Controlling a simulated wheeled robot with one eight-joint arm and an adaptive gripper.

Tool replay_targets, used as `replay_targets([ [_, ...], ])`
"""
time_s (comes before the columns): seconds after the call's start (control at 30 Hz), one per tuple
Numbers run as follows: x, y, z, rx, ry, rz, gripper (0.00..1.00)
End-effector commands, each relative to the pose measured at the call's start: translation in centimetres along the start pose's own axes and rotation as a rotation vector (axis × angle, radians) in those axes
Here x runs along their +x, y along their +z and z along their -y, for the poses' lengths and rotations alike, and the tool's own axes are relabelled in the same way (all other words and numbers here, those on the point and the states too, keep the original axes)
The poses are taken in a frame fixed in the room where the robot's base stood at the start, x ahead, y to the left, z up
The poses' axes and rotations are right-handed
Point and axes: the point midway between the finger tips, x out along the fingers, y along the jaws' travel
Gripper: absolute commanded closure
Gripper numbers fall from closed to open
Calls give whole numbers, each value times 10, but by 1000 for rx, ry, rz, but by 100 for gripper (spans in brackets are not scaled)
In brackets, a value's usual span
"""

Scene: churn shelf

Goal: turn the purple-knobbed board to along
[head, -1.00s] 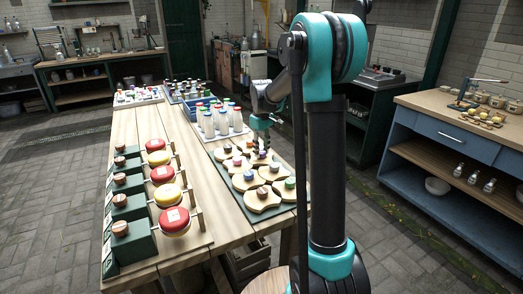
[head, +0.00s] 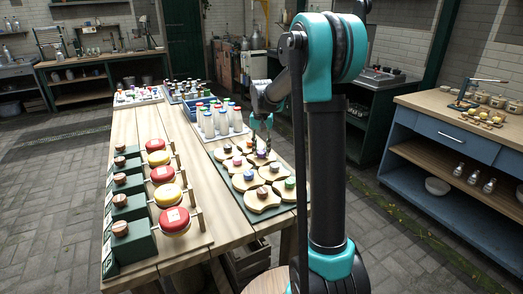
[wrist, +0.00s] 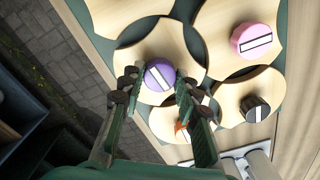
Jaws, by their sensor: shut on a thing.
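The purple knob (wrist: 159,75) has a white stripe and sits on a pale wooden board (wrist: 190,50) with curved-in sides. In the wrist view my gripper (wrist: 155,88) has one finger on each side of the knob and is shut on it. In the head view my gripper (head: 261,143) reaches down to the purple knob (head: 262,153) at the far right of the board group. The fingers hide part of this board there.
Other knobbed boards lie close around it, with a pink knob (wrist: 251,41), a black knob (wrist: 255,108) and an orange knob (wrist: 181,129). White bottles (head: 208,122) stand just behind. Red and yellow discs (head: 174,220) line the table's left side.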

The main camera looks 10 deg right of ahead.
Motion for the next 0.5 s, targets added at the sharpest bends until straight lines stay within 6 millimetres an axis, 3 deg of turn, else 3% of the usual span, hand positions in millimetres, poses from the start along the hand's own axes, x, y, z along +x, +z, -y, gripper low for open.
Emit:
replay_targets([
  [0.5,0,-1,0,173,0,-1,97],
])
